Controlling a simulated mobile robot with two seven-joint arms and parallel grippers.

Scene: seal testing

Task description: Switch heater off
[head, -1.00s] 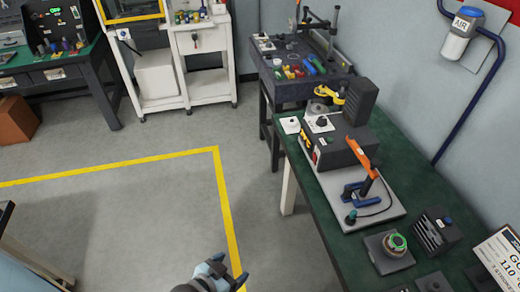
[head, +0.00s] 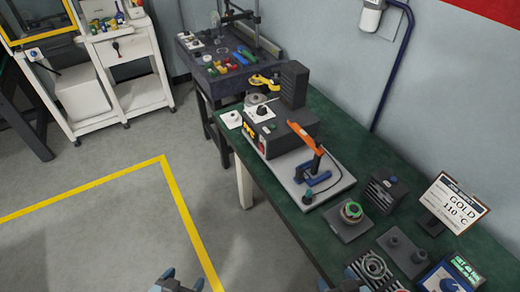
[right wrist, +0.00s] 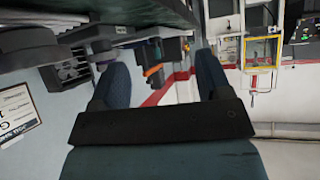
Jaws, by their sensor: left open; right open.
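A dark box unit (head: 280,135) with a small red switch (head: 262,146) on its front stands on the green bench; I cannot tell for sure whether it is the heater. An orange-handled tool (head: 305,137) on a blue stand is beside it on a pale plate. My left gripper (head: 182,282) is open and empty at the bottom edge of the head view, left of the bench. My right gripper (head: 345,284) is at the bottom edge, partly cut off, near the bench's front edge. In the right wrist view its fingers (right wrist: 163,78) are apart with nothing between them.
A dark table (head: 215,75) stands behind. Floor to the left is clear.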

